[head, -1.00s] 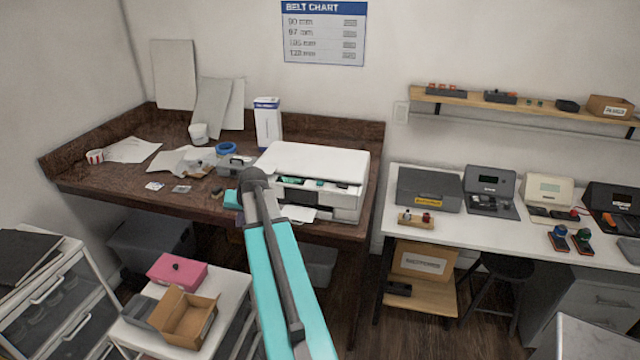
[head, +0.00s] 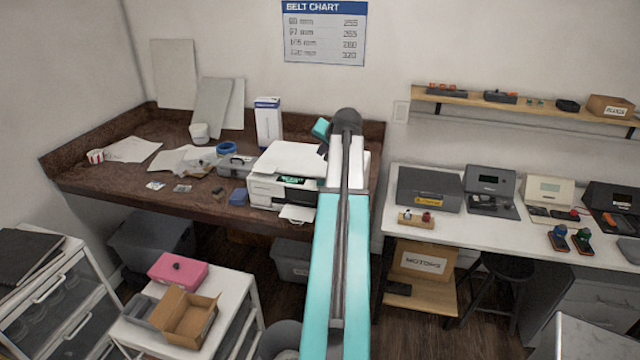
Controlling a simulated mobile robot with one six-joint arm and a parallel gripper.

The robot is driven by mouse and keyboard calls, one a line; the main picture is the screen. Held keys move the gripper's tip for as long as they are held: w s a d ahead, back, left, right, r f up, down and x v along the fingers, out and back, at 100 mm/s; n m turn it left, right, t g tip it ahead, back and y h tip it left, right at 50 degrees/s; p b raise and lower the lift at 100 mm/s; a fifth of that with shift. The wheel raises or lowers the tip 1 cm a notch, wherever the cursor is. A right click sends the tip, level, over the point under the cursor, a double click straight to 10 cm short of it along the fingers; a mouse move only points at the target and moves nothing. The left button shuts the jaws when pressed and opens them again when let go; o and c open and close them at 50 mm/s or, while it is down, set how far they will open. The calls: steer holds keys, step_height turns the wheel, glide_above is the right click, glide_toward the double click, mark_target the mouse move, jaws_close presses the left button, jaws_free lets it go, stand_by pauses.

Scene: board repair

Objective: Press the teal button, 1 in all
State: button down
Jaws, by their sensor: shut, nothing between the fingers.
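I cannot make out a teal button with certainty. A white printer (head: 283,160) stands at the right end of the dark wooden desk, with a sheet of paper sticking out low at its front. A small teal-green patch (head: 292,180) shows in the opening on its front; it is too small to tell whether it is a button. My teal and grey arm reaches up from the bottom and covers the printer's right side. My gripper is not visible; the arm's far end hides what lies behind it.
A white bench (head: 450,228) with several devices stands to the right. A low white cart with a pink box (head: 178,270) is in front.

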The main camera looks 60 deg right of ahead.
mark_target(322, 184)
steer(key=shift+f, duration=0.1)
stand_by(0.3)
steer(key=shift+f+b, duration=2.35)
steer(key=shift+f, duration=1.95)
